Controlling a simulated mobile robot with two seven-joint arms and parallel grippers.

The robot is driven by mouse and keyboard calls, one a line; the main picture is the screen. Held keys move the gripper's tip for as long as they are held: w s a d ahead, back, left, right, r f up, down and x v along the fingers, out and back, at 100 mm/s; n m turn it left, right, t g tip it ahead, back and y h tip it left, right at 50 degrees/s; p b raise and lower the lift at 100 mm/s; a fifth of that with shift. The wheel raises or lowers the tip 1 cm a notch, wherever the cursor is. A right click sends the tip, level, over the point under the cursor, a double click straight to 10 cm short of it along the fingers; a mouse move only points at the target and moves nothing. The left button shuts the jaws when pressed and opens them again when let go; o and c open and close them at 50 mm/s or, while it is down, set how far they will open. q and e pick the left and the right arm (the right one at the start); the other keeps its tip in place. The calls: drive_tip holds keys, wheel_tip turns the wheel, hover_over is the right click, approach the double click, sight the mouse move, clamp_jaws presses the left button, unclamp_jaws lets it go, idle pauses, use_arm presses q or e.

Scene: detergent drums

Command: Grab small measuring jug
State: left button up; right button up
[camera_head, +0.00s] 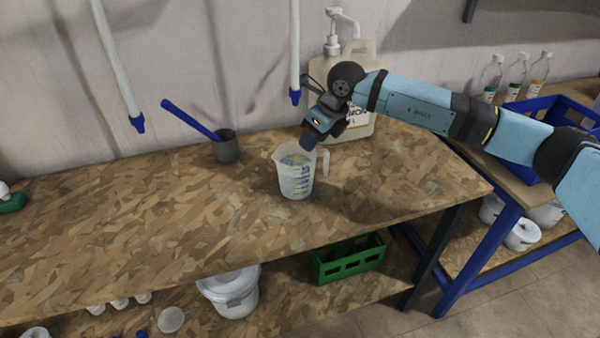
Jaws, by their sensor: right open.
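A clear measuring jug (297,177) with blue markings stands upright on the wood-chip bench (130,230), its handle to the right. My right gripper (309,143) is just above the jug's rim near the handle side, pointing down, and is open. Its fingers are small and dark here, and I cannot tell whether they touch the rim. My left gripper is not in the picture.
A large pump canister (360,55) stands behind my right gripper. A dark grey cup (226,150) with a blue-handled tool is left of the jug. Two white hoses (120,65) with blue nozzles hang above.

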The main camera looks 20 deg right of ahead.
sight(300, 161)
drive_tip(key=x, duration=0.5)
drive_tip(key=shift+w+a+f+b, duration=0.1)
drive_tip(key=shift+f+b, duration=0.1)
drive_tip(key=shift+b, duration=0.15)
drive_tip(key=shift+r, duration=0.15)
clamp_jaws()
